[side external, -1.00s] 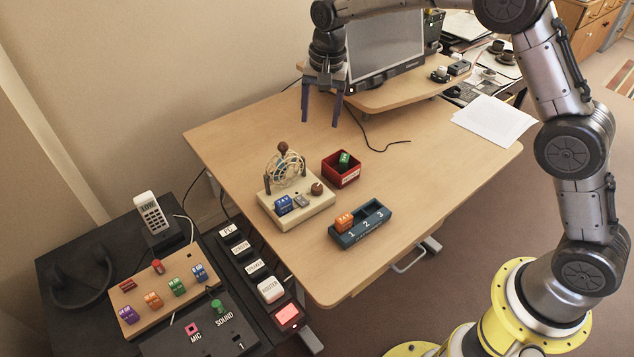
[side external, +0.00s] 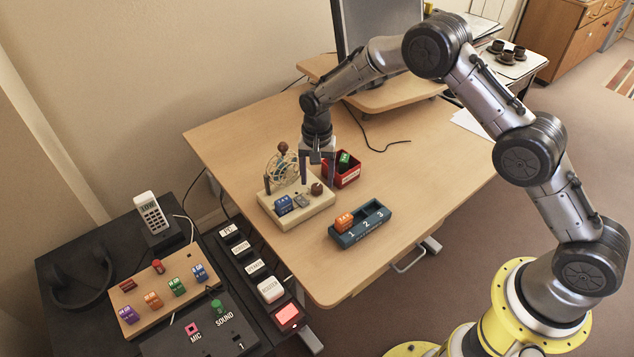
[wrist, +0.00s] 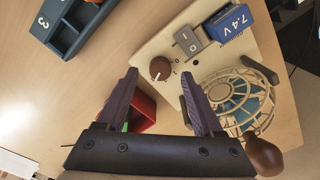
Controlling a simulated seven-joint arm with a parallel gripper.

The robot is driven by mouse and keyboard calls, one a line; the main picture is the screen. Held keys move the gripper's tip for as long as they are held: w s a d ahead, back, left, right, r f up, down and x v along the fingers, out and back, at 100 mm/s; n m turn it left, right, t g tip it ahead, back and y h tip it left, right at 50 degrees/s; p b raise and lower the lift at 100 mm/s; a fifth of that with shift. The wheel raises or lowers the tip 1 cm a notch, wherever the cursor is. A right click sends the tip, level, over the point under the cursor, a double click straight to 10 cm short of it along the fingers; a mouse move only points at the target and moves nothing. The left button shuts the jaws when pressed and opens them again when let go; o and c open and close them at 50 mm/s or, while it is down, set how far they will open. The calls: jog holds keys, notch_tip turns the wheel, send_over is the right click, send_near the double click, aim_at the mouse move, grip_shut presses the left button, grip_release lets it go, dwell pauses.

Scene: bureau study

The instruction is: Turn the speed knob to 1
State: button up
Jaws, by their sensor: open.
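The speed knob (side external: 316,189) is a round brown knob on the cream fan base (side external: 290,212), at its right end. In the wrist view the knob (wrist: 160,68) has a pale pointer mark, with small marks printed beside it too small to read surely. My gripper (side external: 319,180) is open, pointing down over the knob. In the wrist view the tips of my gripper (wrist: 159,76) lie either side of the knob, with gaps on both sides. I cannot tell whether the fingertips are down at knob height.
A caged fan (side external: 285,167) with a brown ball on top stands close left of my gripper. The base also holds a blue 7.4 V block (side external: 283,204) and a grey switch (wrist: 187,40). A red bin (side external: 345,180) is close right; a numbered blue tray (side external: 345,239) is in front.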

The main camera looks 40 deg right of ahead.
aim_at(317, 189)
jog(key=shift+f, duration=1.15)
grip_shut()
